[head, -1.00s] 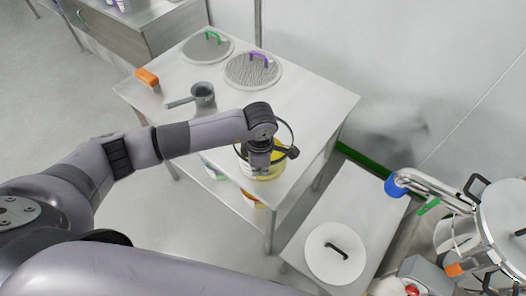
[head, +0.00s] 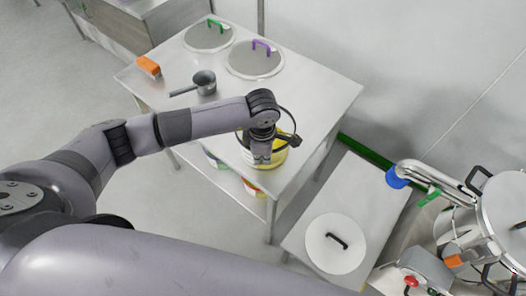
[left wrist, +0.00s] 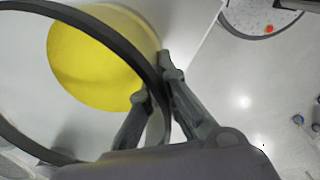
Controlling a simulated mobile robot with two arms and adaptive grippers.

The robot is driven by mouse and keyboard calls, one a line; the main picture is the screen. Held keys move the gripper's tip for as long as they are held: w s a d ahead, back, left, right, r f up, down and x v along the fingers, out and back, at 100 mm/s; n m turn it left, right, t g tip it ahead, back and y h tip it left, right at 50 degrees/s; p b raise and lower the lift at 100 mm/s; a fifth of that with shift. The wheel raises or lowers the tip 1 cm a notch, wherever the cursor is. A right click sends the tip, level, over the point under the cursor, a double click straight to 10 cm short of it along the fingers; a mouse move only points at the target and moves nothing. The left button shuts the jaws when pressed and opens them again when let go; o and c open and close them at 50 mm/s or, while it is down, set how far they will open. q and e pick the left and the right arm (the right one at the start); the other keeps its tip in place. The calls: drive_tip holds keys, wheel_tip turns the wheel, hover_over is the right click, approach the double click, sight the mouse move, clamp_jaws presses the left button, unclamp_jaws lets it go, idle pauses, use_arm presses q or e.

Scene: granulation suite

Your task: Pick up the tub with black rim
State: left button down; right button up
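The tub with black rim (head: 277,157) is at the near right part of the steel table, with yellow showing in it. My left gripper (head: 262,158) reaches down onto its rim and hides part of it. In the left wrist view the black rim (left wrist: 112,36) curves across the left side, with a yellow round area inside it. The left gripper's fingers (left wrist: 157,86) straddle the tub's wall, one inside and one outside, and look closed on it. Whether the tub's base touches the table is hidden. My right gripper is not in view.
The steel table (head: 325,92) also bears a saucepan (head: 204,82), an orange block (head: 148,66), a green-handled lid (head: 208,36) and a purple-handled lid (head: 254,60). A lower table at right holds a white lid (head: 335,258). Steel equipment (head: 470,225) stands at far right.

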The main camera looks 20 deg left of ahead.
use_arm(q)
wheel_tip(320, 180, up, 20)
drive_tip(key=b, duration=0.5)
drive_tip(key=shift+f, duration=0.15)
